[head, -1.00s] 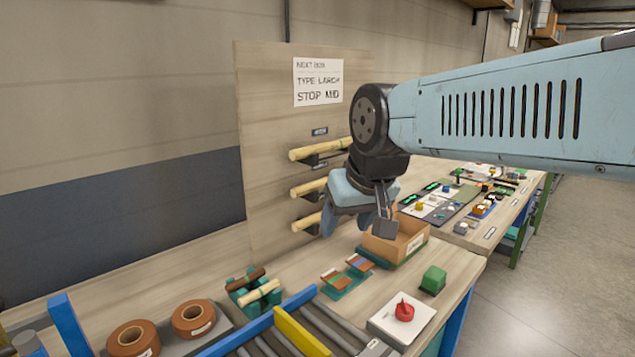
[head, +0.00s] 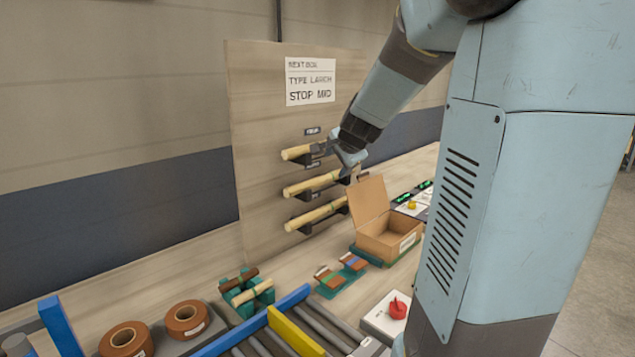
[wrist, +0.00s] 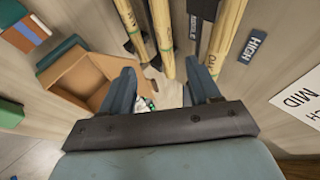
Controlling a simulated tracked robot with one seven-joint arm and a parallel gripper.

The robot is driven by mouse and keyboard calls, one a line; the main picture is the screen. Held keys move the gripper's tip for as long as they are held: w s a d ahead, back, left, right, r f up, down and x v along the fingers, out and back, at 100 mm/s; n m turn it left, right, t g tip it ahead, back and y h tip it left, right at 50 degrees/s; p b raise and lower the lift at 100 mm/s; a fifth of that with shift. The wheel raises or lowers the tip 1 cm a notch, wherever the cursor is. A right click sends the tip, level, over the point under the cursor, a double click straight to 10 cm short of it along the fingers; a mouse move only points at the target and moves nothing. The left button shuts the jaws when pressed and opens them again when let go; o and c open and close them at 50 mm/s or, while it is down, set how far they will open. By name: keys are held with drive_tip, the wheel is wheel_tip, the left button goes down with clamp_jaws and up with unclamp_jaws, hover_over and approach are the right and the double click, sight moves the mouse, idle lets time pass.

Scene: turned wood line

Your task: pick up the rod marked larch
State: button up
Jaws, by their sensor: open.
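Three pale wooden rods lie on dark brackets on an upright board: a top rod (head: 296,152), a middle rod (head: 305,186) and a lower rod (head: 312,217). In the wrist view the top rod (wrist: 228,30), by the HIGH label, bears small letters that seem to read OAK. Marks on the middle rod (wrist: 163,30) and lower rod (wrist: 131,22) are too small to read, so I cannot tell which is larch. My gripper (head: 350,163) is open and empty near the right ends of the top and middle rods. In the wrist view its fingers (wrist: 163,84) straddle the middle rod's end.
A sign (head: 310,82) on the board reads NEXT BOX, TYPE LARCH, STOP MID. An open cardboard box (head: 385,238) stands below my gripper. A green rack (head: 246,292) with two short rods, tape rolls (head: 187,318), a roller conveyor and a red knob (head: 398,309) occupy the bench front.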

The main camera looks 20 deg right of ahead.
approach(326, 178)
drive_tip(key=x, duration=0.4)
drive_tip(key=shift+x, duration=2.7)
drive_tip(key=shift+c, duration=0.3)
clamp_jaws()
drive_tip(key=shift+s+r, duration=0.1)
drive_tip(key=shift+s, duration=0.05)
